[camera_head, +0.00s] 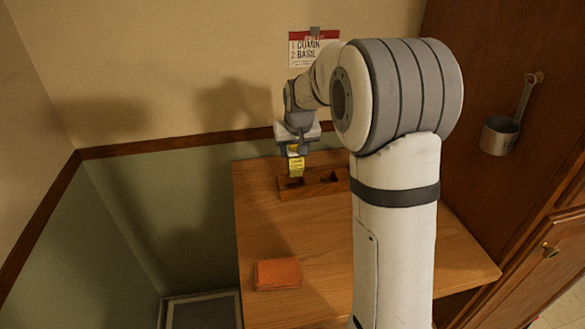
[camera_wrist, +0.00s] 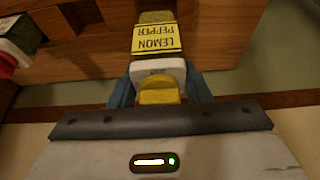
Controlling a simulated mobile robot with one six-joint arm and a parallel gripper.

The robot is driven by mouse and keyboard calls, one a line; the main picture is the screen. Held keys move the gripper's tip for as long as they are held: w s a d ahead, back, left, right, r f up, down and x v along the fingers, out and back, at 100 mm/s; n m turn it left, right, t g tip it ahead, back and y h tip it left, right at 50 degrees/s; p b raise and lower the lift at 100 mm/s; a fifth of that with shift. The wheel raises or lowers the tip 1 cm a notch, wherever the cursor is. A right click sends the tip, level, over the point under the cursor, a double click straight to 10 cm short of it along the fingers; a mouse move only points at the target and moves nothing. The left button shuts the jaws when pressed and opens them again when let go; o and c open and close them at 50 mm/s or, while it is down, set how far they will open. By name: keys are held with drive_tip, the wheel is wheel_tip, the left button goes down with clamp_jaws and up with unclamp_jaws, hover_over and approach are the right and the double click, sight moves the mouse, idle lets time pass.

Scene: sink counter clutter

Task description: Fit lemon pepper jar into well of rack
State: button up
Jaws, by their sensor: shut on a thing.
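The lemon pepper jar (camera_head: 296,167) has a yellow label, which reads upside down in the wrist view (camera_wrist: 157,38), and a yellow cap. My gripper (camera_head: 296,149) is shut on the jar near its cap, with one finger on each side in the wrist view (camera_wrist: 160,88). The jar hangs lower end down over the left part of the wooden rack (camera_head: 312,188). Dark wells show in the rack. I cannot tell whether the jar's lower end is inside the left well or just above it.
Another jar (camera_wrist: 18,40) with dark green contents and a red part shows at the wrist view's left edge. An orange-brown block (camera_head: 277,274) lies on the wooden counter (camera_head: 330,245). A metal cup (camera_head: 499,135) hangs at right. A wall note (camera_head: 312,48) reads cumin, basil.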

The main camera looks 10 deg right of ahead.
sight(294, 167)
wheel_tip(294, 167, down, 2)
drive_tip(key=f, duration=0.1)
drive_tip(key=s+f, duration=0.1)
drive_tip(key=f, duration=0.1)
drive_tip(key=shift+f, duration=0.3)
clamp_jaws()
drive_tip(key=shift+w+f, duration=0.1)
drive_tip(key=shift+f, duration=0.1)
drive_tip(key=o, duration=1)
unclamp_jaws()
drive_tip(key=shift+o, duration=0.2)
drive_tip(key=shift+w, duration=0.1)
